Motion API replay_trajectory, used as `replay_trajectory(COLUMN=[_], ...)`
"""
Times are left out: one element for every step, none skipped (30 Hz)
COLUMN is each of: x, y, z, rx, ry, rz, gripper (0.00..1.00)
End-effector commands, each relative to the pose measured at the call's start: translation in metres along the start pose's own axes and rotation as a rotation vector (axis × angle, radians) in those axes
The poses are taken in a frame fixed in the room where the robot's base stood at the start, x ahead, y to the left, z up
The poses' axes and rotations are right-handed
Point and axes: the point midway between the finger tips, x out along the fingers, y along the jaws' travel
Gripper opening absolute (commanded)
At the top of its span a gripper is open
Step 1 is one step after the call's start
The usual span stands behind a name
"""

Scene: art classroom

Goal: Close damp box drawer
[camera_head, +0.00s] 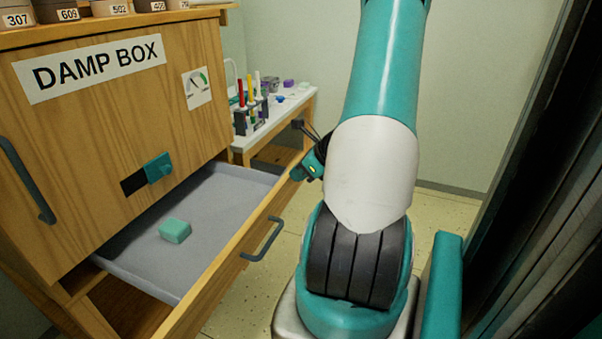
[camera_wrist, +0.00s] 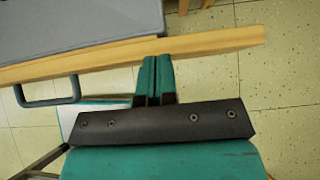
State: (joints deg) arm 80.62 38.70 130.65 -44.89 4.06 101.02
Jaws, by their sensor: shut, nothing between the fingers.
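The damp box (camera_head: 110,120) is a wooden cabinet at the left of the head view, with its name on a sign. Its lower drawer (camera_head: 240,205) is pulled out and shows a grey lining with a small teal block (camera_head: 175,230) inside. A dark handle (camera_head: 262,240) is on the drawer front, and it also shows in the wrist view (camera_wrist: 48,100). My gripper (camera_wrist: 155,62) is shut and empty, its fingertips at the top edge of the drawer front, near its right end. I cannot tell whether they touch. In the head view my arm hides most of the gripper.
A side table (camera_head: 290,105) with markers and small items stands behind the drawer. Labelled pots (camera_head: 65,10) stand on top of the damp box. A dark panel (camera_head: 545,200) rises at the right. Tiled floor (camera_head: 450,212) is clear behind my arm.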

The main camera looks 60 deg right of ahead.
Motion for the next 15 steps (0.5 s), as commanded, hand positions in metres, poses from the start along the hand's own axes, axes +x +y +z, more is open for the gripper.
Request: replay_trajectory(x=[0.002,0.004,0.008,0.011,0.015,0.021,0.026,0.030,0.037,0.043,0.049,0.056,0.062,0.068,0.075], y=[0.001,0.000,0.001,0.000,0.000,0.000,0.000,0.000,0.000,0.000,0.000,0.000,0.001,0.001,0.001], z=[0.006,0.009,0.014,0.018,0.022,0.029,0.034,0.040,0.047,0.053,0.059,0.066,0.072,0.077,0.085], rx=[-0.002,-0.002,-0.003,-0.003,-0.002,-0.003,-0.003,-0.003,-0.003,-0.004,-0.004,-0.005,-0.005,-0.005,-0.006], ry=[0.000,0.000,0.000,0.000,0.001,0.001,0.001,0.000,0.000,0.000,0.000,0.000,0.000,0.000,-0.001], rz=[0.003,0.003,0.005,0.004,0.006,0.005,0.006,0.006,0.006,0.005,0.006,0.005,0.006,0.005,0.006], gripper=[0.00,0.00,0.00,0.00,0.00,0.00,0.00,0.00,0.00,0.00,0.00,0.00,0.00,0.00,0.00])
